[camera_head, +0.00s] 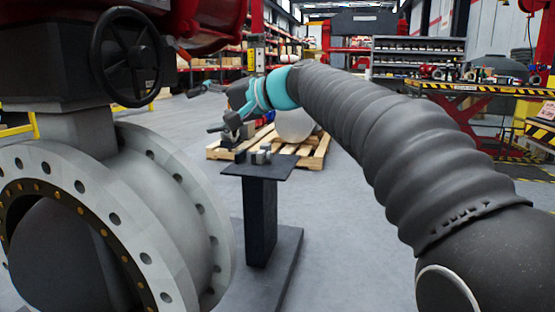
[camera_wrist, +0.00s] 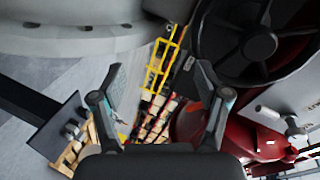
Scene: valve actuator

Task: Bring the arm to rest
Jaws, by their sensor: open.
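My arm reaches from the lower right of the head view to the centre, in a dark ribbed sleeve. My gripper (camera_head: 208,108) is at its end, above the small black stand and right of the valve. In the wrist view my gripper (camera_wrist: 160,72) has its two fingers wide apart with nothing between them. The large grey flanged valve (camera_head: 165,190) fills the left of the head view. Its black handwheel (camera_head: 127,57) is at upper left and also shows in the wrist view (camera_wrist: 257,45). The red actuator (camera_head: 190,25) is behind the handwheel.
The black stand (camera_head: 262,220) carries small metal parts (camera_head: 262,156) on its top. A wooden pallet (camera_head: 310,155) lies behind it. A workbench (camera_head: 480,90) with parts and shelves stand further back. The grey floor (camera_head: 350,240) is open between the stand and my arm.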

